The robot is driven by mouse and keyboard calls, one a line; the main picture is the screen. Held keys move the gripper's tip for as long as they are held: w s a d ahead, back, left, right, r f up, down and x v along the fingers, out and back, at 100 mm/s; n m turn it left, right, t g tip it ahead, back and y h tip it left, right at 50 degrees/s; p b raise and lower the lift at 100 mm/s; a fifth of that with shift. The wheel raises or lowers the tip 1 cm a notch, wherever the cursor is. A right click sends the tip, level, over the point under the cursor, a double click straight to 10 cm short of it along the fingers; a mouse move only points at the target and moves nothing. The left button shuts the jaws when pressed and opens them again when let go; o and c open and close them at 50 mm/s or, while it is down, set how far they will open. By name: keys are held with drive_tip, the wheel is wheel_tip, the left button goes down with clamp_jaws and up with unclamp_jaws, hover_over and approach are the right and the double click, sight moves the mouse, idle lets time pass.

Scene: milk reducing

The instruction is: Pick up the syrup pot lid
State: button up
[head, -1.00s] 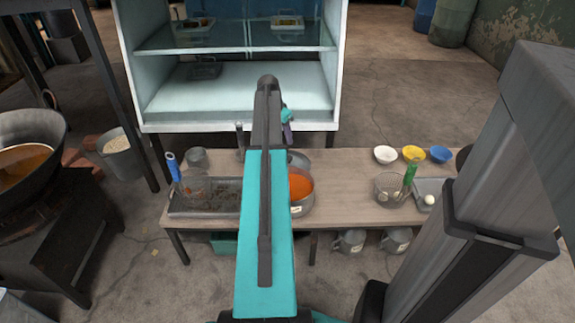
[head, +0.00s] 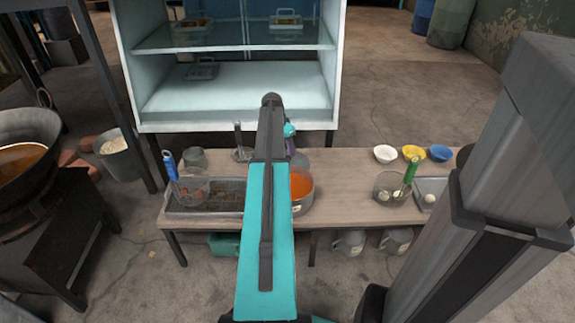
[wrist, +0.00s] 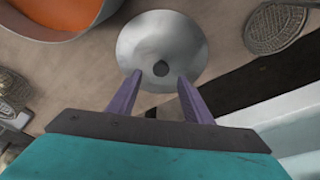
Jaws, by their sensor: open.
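The syrup pot lid is a round grey metal disc with a small dark knob (wrist: 150,30). It lies on the bench in the wrist view; in the head view it shows only partly, behind my arm. My gripper (wrist: 159,76) is open, its two purple fingers apart and pointing at the lid. The fingertips appear over the near part of the lid, either side of the knob; I cannot tell if they touch it. In the head view my gripper (head: 290,146) is mostly hidden by my arm. The pot of orange syrup (head: 301,184) stands beside the lid, also in the wrist view (wrist: 58,14).
The wooden bench (head: 345,190) holds a tray (head: 178,211), a blue-handled tool (head: 170,165) and a wire basket (head: 390,190). Three bowls, including a yellow one (head: 413,153), stand at the right. A glass-shelved cabinet (head: 235,100) stands behind the bench.

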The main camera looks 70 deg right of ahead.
sight(288, 157)
drive_tip(key=shift+f, duration=0.1)
drive_tip(key=shift+b+x, duration=1.3)
drive_tip(key=shift+x, duration=1.2)
drive_tip(key=shift+w+a, duration=0.1)
drive_tip(key=shift+w, duration=0.05)
clamp_jaws()
wheel_tip(288, 157, up, 10)
drive_tip(key=p, duration=0.3)
drive_tip(key=shift+p, duration=0.3)
